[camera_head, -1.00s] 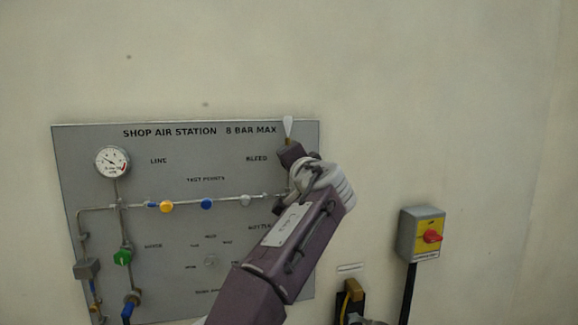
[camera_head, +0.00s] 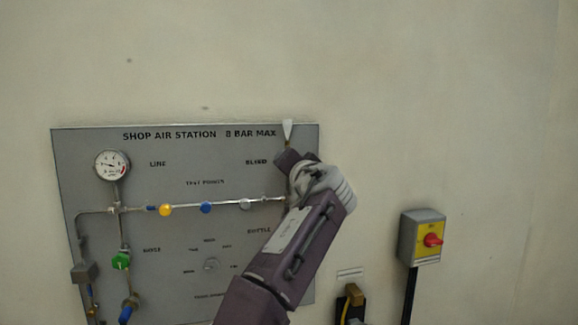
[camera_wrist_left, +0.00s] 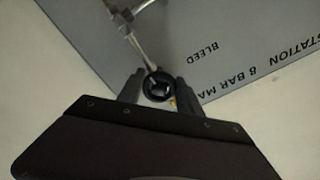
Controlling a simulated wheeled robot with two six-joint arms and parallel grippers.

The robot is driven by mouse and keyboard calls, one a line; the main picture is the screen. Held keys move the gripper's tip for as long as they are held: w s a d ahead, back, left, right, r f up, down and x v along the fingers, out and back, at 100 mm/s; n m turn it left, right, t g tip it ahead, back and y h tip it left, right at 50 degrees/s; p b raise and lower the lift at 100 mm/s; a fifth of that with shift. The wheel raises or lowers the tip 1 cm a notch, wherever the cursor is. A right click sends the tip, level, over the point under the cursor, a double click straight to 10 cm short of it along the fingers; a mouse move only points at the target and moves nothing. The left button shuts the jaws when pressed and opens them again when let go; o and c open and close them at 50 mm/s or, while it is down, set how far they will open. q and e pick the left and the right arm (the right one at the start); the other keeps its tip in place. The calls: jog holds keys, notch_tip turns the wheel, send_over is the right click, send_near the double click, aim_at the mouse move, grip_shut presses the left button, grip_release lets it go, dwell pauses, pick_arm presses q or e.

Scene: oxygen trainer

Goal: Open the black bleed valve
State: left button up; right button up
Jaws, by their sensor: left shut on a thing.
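The black bleed valve knob (camera_wrist_left: 158,86) shows in the left wrist view as a round black part at the end of a thin metal pipe, close to the printed word BLEED. My left gripper (camera_wrist_left: 156,90) has one dark finger on each side of the knob and is shut on it. In the head view my left gripper (camera_head: 287,172) is at the right edge of the grey panel (camera_head: 90,160), below a white cone-shaped piece (camera_head: 287,129). My arm and wrist hide the valve there. My right gripper is not in view.
The panel carries a pressure gauge (camera_head: 110,165), a yellow knob (camera_head: 165,210), a blue knob (camera_head: 206,207), a green knob (camera_head: 121,260) and a blue handle (camera_head: 127,312). Right of it is a grey-yellow box with a red switch (camera_head: 432,240). The wall above is clear.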

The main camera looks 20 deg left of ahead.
pick_arm(q)
jog(key=o, duration=1.1)
jog(key=shift+r, duration=0.1)
jog(key=shift+o, duration=1.3)
jog(key=b+v, duration=0.3)
jog(key=v, duration=0.6)
